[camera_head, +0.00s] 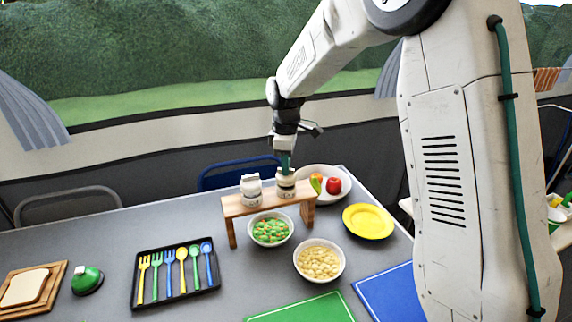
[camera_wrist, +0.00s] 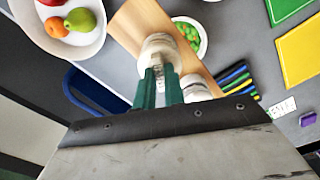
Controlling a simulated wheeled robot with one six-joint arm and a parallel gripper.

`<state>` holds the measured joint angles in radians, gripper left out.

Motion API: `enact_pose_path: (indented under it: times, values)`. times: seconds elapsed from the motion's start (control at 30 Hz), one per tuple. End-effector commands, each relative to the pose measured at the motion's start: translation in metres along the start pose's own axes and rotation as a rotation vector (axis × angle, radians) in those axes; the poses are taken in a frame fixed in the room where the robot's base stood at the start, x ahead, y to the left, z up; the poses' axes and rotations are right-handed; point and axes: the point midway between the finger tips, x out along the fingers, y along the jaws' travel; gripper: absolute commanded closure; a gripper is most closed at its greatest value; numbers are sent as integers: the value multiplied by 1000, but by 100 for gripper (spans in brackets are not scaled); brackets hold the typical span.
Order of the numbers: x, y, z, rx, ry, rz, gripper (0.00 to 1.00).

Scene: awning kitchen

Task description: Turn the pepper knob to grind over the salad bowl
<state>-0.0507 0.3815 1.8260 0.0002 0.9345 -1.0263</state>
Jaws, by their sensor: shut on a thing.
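Two white-topped grinders stand upright on a wooden rack (camera_head: 262,204): the left grinder (camera_head: 251,190) and the right grinder (camera_head: 285,187). My gripper (camera_head: 286,164) points down over the right grinder. In the wrist view its green fingers (camera_wrist: 160,86) are shut on the knob of that grinder (camera_wrist: 160,46), while the other grinder (camera_wrist: 195,87) is partly hidden behind the gripper. I cannot read a label that marks the pepper.
A white fruit bowl (camera_head: 343,184) is close behind the rack's right end. A yellow plate (camera_head: 368,221) and a bowl of pale pieces (camera_head: 319,261) are to the right. A black cutlery tray (camera_head: 175,296), green bell (camera_head: 87,280) and bread board (camera_head: 34,288) are to the left.

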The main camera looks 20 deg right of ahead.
Motion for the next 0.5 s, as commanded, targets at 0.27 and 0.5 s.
enact_pose_path:
  times: [0.27, 0.5]
  values:
    - [-1, 1, 0, 261, 1, 2, 100]
    - [-1, 1, 0, 480, 1, 2, 100]
